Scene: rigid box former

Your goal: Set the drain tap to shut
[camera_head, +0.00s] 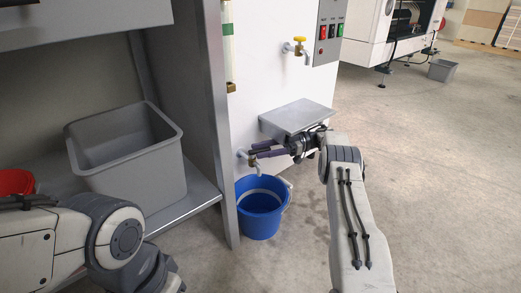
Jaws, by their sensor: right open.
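The drain tap (241,154) sticks out low from the white machine's front, with its metal spout above a blue bucket (259,211). My right gripper (254,151) is open, its dark fingers pointing left at the tap. The fingertips are right at the tap and cover its handle, so I cannot tell how the handle is turned or whether the fingers touch it. My left arm comes in at the lower left, and its gripper is not visible.
A metal shelf box (299,116) juts out just above my right gripper. A yellow-handled tap (299,40) and a switch panel (329,32) are higher up. A grey bin (140,165) stands on the shelf at left.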

